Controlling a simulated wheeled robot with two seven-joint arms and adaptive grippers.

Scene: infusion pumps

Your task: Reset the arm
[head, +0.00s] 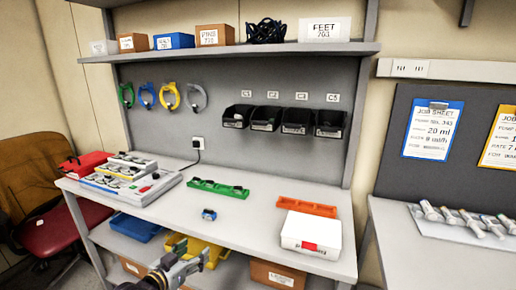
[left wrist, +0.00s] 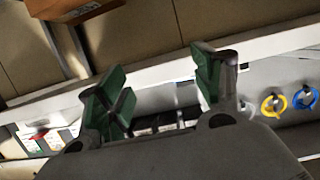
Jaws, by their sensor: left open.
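My left gripper (head: 190,262) is low in the head view, in front of the workbench's front edge and below the level of its top. In the left wrist view its two green-padded fingers (left wrist: 165,88) stand wide apart with nothing between them. The workbench (head: 160,212) holds a green tray (head: 218,189), a small blue item (head: 209,214), an orange tray (head: 306,206) and a white box with a red label (head: 311,232). My right gripper does not show.
Stacked pump units (head: 128,182) stand at the bench's left. A yellow bin (head: 207,252) and a blue bin (head: 136,228) sit on the lower shelf near my left arm. A red chair (head: 45,200) is at the left. A second bench (head: 420,250) stands at the right.

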